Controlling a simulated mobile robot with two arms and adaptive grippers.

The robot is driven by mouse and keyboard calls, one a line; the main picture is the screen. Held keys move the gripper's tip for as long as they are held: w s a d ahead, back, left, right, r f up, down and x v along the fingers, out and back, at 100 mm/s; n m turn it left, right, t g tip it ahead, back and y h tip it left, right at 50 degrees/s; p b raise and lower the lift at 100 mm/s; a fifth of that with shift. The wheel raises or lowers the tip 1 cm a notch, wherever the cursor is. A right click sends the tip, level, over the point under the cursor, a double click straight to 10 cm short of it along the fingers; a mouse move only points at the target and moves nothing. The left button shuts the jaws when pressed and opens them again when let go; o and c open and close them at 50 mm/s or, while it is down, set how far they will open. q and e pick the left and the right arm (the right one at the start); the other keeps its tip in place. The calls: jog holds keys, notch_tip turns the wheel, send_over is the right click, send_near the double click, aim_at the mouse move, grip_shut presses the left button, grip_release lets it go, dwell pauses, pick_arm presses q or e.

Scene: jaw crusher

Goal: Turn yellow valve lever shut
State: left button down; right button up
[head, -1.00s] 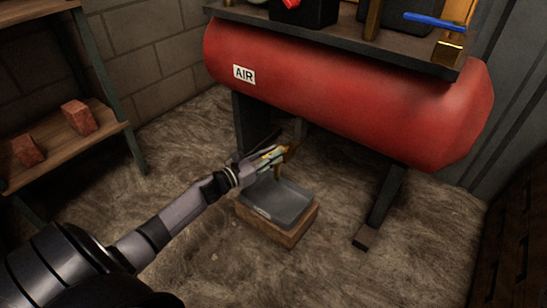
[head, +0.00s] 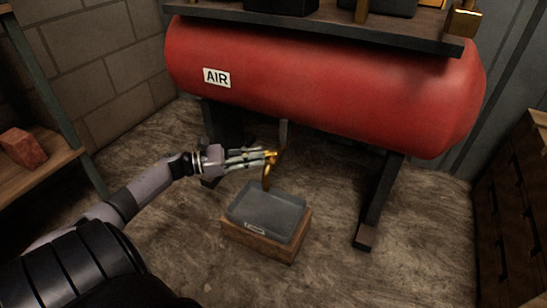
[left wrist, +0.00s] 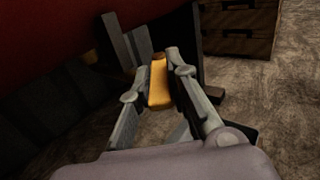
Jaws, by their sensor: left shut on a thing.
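The yellow valve lever (head: 271,156) is under the red air tank (head: 320,85), above a grey tray. My left gripper (head: 268,157) reaches in from the left and is shut on the lever. In the left wrist view the yellow lever (left wrist: 160,82) sits between the two fingers (left wrist: 160,90). A brass-coloured piece hangs down just below the fingertips in the head view. The lever's joint with the valve is mostly hidden by the fingers. My right gripper is not in view.
A grey tray (head: 265,211) rests on a wooden block (head: 263,241) below the gripper. Tank legs (head: 380,200) stand on both sides. A shelf with a brick (head: 22,147) is at the left, and wooden drawers (head: 515,210) are at the right. Floor in front is clear.

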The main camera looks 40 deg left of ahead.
pick_arm(q)
jog(key=shift+h, duration=0.3)
jog(key=c, duration=1.5)
grip_release()
jog(key=v, duration=1.2)
jog(key=shift+r, duration=0.2)
jog(key=shift+c, duration=0.5)
